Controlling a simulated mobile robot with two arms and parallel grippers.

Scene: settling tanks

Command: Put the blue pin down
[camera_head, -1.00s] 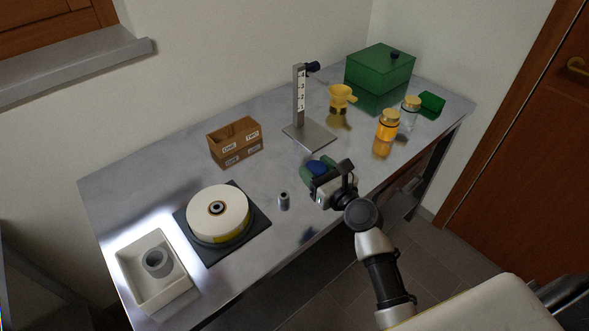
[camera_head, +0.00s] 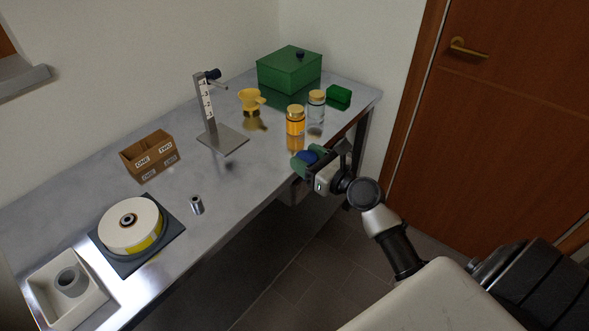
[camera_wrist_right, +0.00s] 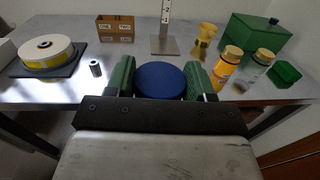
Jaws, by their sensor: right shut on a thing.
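The blue pin (camera_wrist_right: 162,79) is between the green fingers of my right gripper (camera_head: 307,158), which is shut on it. In the wrist view it shows as a round blue top, with a green finger pad on each side. In the head view the pin (camera_head: 308,156) is small and partly covered by the fingers. The gripper is at the front edge of the metal table (camera_head: 240,180), near the orange jar. I cannot tell its exact height. The lower part of the pin is hidden. My left gripper is not in view.
An orange jar (camera_head: 295,121), a clear jar (camera_head: 316,106), a yellow funnel (camera_head: 250,100) and a green box (camera_head: 289,70) stand at the back right. A scale stand (camera_head: 209,112), brown box (camera_head: 149,156), small metal cylinder (camera_head: 197,205), white reel (camera_head: 130,226) and white tray (camera_head: 88,310) are further left. The table between is clear.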

